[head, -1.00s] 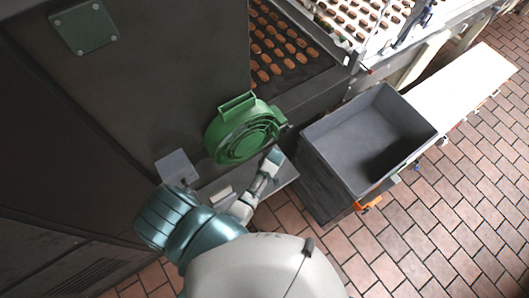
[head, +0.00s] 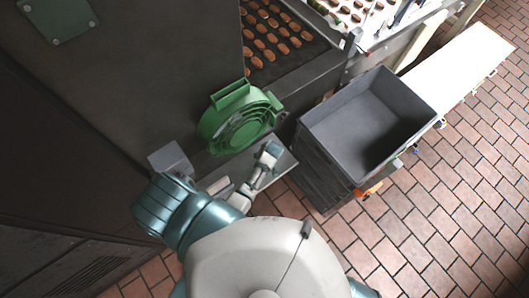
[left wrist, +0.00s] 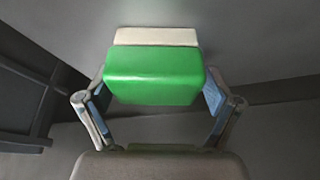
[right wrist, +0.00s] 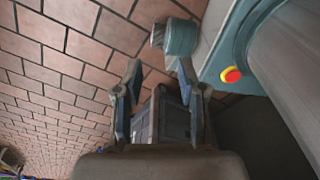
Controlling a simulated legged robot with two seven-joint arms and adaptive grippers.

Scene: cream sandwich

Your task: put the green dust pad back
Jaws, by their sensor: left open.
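The green dust pad (left wrist: 154,76) is a smooth block with rounded edges in the left wrist view. It lies between the spread fingers of my open left gripper (left wrist: 157,92), with dark gaps visible on both sides. A cream block (left wrist: 156,36) sits directly behind it; I cannot tell whether they touch. I cannot make out the green pad in the head view, where my left arm covers part of the shelf. My right gripper (right wrist: 160,68) is open and empty in the right wrist view, over the brick floor.
A round green ribbed housing (head: 240,122) is on the dark machine's side, above a narrow grey shelf (head: 279,166). A grey crate stack (head: 322,125) stands to the right. Brown biscuits (head: 268,40) lie on a conveyor behind. Brick floor (head: 455,180) is clear at right.

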